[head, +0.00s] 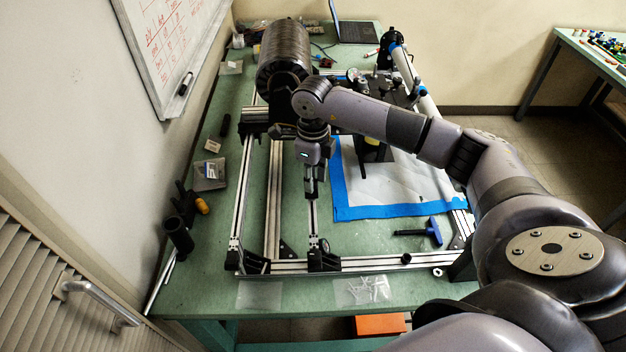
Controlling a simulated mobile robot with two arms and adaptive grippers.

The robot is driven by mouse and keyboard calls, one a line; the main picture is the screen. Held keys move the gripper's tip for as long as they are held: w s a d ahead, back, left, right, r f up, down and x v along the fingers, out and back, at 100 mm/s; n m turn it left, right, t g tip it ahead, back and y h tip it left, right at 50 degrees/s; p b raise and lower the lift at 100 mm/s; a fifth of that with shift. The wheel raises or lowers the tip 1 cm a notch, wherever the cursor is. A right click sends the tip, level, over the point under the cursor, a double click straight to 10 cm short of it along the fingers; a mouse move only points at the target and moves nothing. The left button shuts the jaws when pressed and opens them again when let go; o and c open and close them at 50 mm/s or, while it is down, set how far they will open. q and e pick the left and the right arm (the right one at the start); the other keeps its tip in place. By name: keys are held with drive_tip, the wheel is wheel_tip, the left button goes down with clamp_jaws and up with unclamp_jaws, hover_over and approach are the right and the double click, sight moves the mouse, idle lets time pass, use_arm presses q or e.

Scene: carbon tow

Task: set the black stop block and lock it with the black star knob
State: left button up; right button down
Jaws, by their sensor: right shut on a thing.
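My right gripper (311,190) points down over the middle aluminium rail (312,222) of the frame on the table. It is shut on a small dark part that its black fingers mostly hide; I cannot tell whether this is the stop block or the star knob. A black block-like fitting (322,261) sits at the front end of that rail, with a round part on top. A small black round piece (406,258) is on the front rail to the right; it may be the star knob. My left gripper is out of view.
A large dark spool (284,55) stands at the back of the green table (222,268). A blue-edged white sheet (400,212) and blue-handled tool (433,231) lie right of the gripper. Clear bags (258,295) lie in front. A whiteboard (165,45) hangs left.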

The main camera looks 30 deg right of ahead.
drive_tip(key=m+b, duration=0.2)
drive_tip(key=m, duration=0.2)
drive_tip(key=shift+a+m, duration=0.1)
drive_tip(key=shift+m, duration=0.2)
drive_tip(key=m+b, duration=0.1)
drive_tip(key=m, duration=0.3)
drive_tip(key=shift+a+m, duration=0.1)
drive_tip(key=shift+m, duration=0.2)
drive_tip(key=m+b, duration=0.1)
drive_tip(key=m, duration=0.3)
drive_tip(key=shift+m, duration=0.3)
drive_tip(key=shift+w+a+m+b, duration=0.15)
drive_tip(key=shift+m+b, duration=0.25)
drive_tip(key=shift+m, duration=1.9)
drive_tip(key=c, duration=1.3)
unclamp_jaws()
